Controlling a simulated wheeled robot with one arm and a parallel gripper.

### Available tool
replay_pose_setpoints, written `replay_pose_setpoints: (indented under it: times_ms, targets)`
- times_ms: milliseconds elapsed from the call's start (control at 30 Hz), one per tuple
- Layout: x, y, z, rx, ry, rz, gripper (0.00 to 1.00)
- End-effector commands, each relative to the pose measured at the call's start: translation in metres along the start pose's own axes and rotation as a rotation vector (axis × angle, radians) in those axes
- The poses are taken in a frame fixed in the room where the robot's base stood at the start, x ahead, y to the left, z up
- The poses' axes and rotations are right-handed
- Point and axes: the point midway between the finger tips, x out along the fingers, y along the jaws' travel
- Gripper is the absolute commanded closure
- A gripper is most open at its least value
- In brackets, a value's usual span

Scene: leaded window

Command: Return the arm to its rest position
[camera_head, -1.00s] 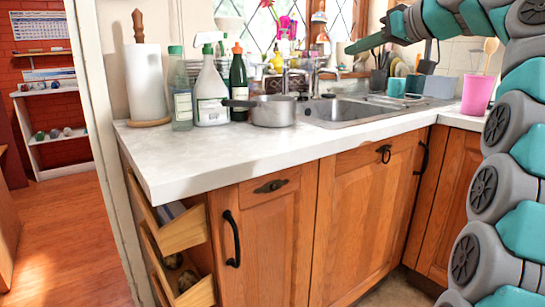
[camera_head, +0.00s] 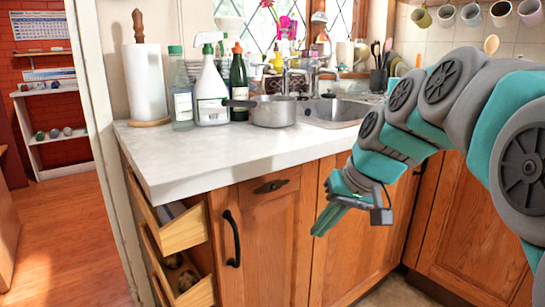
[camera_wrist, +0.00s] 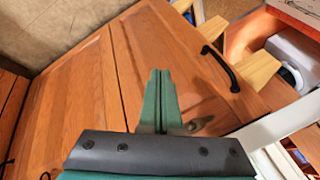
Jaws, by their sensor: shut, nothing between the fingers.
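My gripper (camera_head: 328,218) is in front of the wooden cabinet doors below the counter in the head view, pointing down and to the left. My arm comes in from the right side and bends down to it. In the wrist view my gripper (camera_wrist: 160,75) has its two green fingers together, with nothing between them. The cabinet door (camera_wrist: 75,85) lies beyond the fingers. I cannot tell the exact gap between fingertips and door.
The white countertop (camera_head: 205,160) holds a pan (camera_head: 272,112), several bottles and a paper towel roll (camera_head: 146,82). Open floor (camera_head: 68,235) lies at left.

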Motion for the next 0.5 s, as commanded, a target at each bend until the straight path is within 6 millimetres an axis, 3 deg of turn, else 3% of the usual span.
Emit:
replay_pose_setpoints:
  times_ms: [33,200,400,500]
  targets:
    - [0.012,0.004,0.028,0.012,-0.046,0.025,1.0]
    - [0.043,0.025,0.114,0.051,-0.18,0.124,1.0]
    - [0.068,0.057,0.219,0.08,-0.333,0.248,1.0]
    - [0.075,0.071,0.262,0.085,-0.39,0.301,1.0]
